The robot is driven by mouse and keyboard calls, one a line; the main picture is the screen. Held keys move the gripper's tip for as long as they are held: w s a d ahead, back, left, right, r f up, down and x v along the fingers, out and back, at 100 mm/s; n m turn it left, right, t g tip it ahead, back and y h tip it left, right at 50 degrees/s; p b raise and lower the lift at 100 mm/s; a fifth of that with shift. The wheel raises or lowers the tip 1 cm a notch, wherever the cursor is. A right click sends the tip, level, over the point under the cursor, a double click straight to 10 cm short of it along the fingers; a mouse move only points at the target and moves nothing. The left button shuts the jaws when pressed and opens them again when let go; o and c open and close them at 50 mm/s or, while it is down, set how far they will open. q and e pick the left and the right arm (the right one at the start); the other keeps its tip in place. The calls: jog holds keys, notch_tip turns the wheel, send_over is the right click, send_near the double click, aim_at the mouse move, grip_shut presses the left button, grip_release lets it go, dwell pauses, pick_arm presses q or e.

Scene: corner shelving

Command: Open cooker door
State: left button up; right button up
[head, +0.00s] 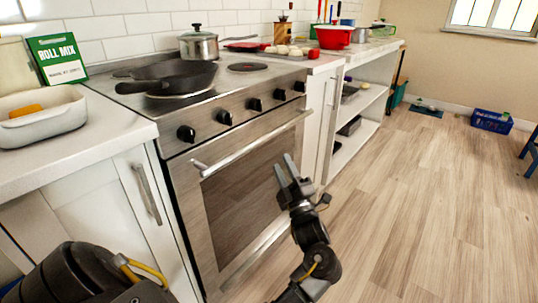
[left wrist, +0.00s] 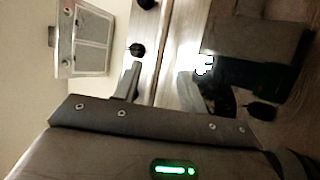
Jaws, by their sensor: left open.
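The cooker (head: 240,110) is a steel unit with a dark-glass door (head: 240,195), which looks shut. A long silver bar handle (head: 255,138) runs across the top of the door. My left gripper (head: 287,166) is open and empty in front of the door's right part, its fingertips below the handle in the picture. I see no contact with the handle. In the left wrist view my gripper's two fingers (left wrist: 157,85) stand apart, with a bright steel strip of the cooker between and beyond them. My right gripper is not in view.
Black knobs (head: 225,117) line the cooker front above the handle. Black pans (head: 180,79) and a steel pot (head: 199,45) stand on top. A white cabinet (head: 105,210) flanks the cooker on the left.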

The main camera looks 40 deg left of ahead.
aim_at(269, 137)
pick_arm(q)
jog(key=x, duration=1.1)
jog(key=shift+s, duration=0.2)
grip_shut()
